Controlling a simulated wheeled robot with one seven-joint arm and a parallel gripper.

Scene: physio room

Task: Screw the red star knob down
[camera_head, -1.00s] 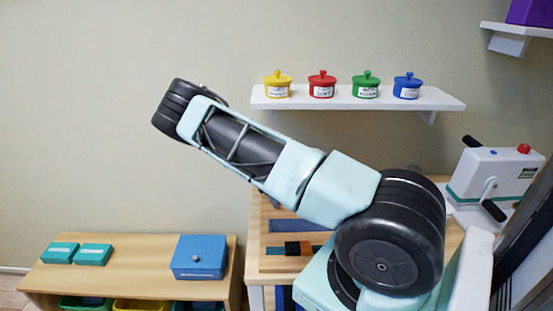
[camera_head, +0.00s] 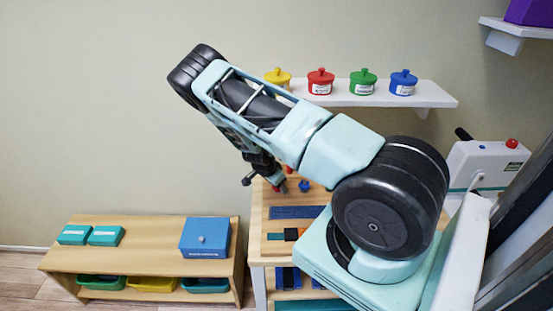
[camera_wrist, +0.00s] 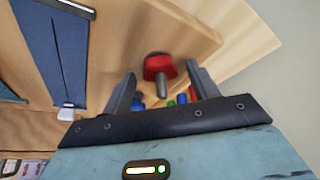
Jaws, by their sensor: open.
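The red star knob (camera_wrist: 160,66) shows in the wrist view in the gap between my gripper's two fingers, with a grey metal stem (camera_wrist: 160,88) under its red head. My gripper (camera_wrist: 162,88) is open, with one finger on each side of the knob and visible space between. In the head view my gripper (camera_head: 263,178) points down over the left part of the wooden table. A small patch of red shows beside it there, but the arm hides most of that area. I cannot tell how far the knob is screwed in.
A blue knob (camera_head: 304,186) stands on the wooden table (camera_head: 258,238) near my gripper. A wall shelf (camera_head: 430,97) with coloured lidded pots is behind my arm. A low bench (camera_head: 140,260) at left holds a blue box (camera_head: 204,238). A white crank device (camera_head: 486,163) stands at right.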

